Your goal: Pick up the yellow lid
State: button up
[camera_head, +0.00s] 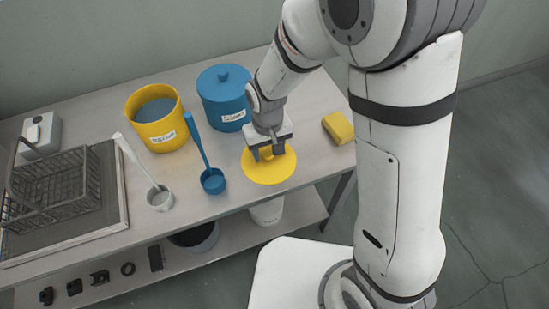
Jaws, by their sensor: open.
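The yellow lid (272,174) is a flat round disc lying on the table near its front right edge. A knob at its middle is partly hidden by my gripper. My gripper (268,154) is directly over the lid's middle, pointing down. Its jaws are open, with a finger to each side of the knob. I cannot tell whether the fingers touch the lid.
Behind stand an open yellow pot (158,137) and a lidded blue pot (224,82). A blue ladle (213,181) and a grey ladle (159,199) lie left of the lid. A yellow sponge (338,128) lies right. A wire basket (52,188) stands far left.

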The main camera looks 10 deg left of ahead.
jog(key=shift+c, duration=0.3)
jog(key=c, duration=1)
